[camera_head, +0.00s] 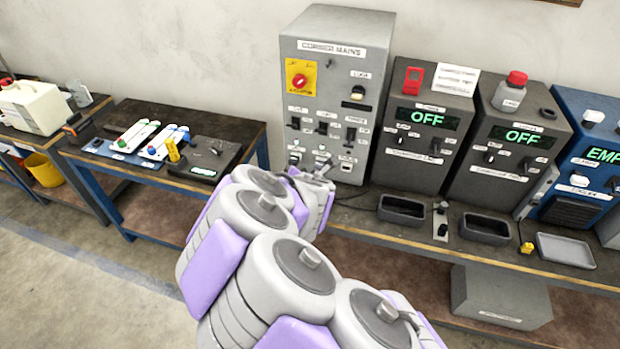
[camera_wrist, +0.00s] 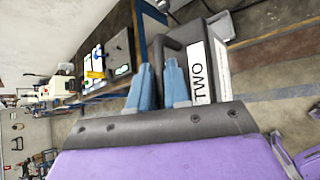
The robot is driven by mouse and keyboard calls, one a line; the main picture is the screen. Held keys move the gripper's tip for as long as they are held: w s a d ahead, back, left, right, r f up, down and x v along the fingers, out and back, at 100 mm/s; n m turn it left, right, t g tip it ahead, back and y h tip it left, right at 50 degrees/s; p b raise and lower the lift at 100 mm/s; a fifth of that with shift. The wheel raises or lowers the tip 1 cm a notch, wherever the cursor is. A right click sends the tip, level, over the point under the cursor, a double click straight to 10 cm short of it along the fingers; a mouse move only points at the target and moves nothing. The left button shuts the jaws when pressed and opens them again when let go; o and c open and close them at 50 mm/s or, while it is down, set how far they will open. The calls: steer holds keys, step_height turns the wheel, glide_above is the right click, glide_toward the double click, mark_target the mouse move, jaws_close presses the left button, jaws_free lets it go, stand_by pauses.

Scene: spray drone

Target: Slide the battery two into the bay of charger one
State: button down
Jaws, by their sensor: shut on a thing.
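My gripper (camera_wrist: 160,75) shows its two blue fingers in the wrist view. They are shut on the dark handle of battery two (camera_wrist: 198,75), which has a white "TWO" label on its side. In the head view my arm hides most of the gripper, and I cannot make out the battery there. Two grey chargers stand on the bench at right, the left one (camera_head: 404,125) and the right one (camera_head: 487,150). Both displays read OFF. Their small name labels are too blurred to tell which is charger one. Black open-topped bays (camera_head: 402,205) (camera_head: 488,225) sit before them.
The tall grey mains cabinet (camera_head: 330,80) stands left of the chargers, close behind my gripper. A blue tester (camera_head: 590,150) stands at far right. A grey tray (camera_head: 565,250) and a small switch box (camera_head: 440,222) lie on the bench. A side table (camera_head: 130,170) is at left.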

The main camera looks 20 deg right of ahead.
steer(key=w, duration=0.1)
steer(key=w+d+f+m+h, duration=0.1)
steer(key=w+f+m+h, duration=0.1)
steer(key=w, duration=0.1)
steer(key=shift+d+f, duration=0.25)
steer(key=shift+w+d+f+m+g+h, duration=0.15)
steer(key=shift+w+d+m+g+h, duration=0.15)
steer(key=shift+w+m+h, duration=0.3)
steer(key=w+d+f+m+g+h, duration=0.1)
steer(key=w+d+m+g+h, duration=0.3)
steer(key=d, duration=0.7)
steer(key=s+d+m+g+h, duration=0.15)
steer(key=d+m, duration=0.35)
steer(key=d, duration=0.6)
steer(key=s+d+m+g, duration=0.2)
steer(key=d, duration=0.5)
steer(key=s+d+m+g+h+b, duration=0.1)
steer(key=s+d+m+g, duration=0.2)
steer(key=d, duration=0.4)
steer(key=shift+s+d+m, duration=0.3)
steer(key=shift+s+d, duration=0.05)
steer(key=shift+r+h, duration=0.1)
steer(key=shift+h, duration=0.15)
steer(key=shift+b, duration=0.45)
steer(key=shift+f+b, duration=1.4)
steer(key=shift+f, duration=1.45)
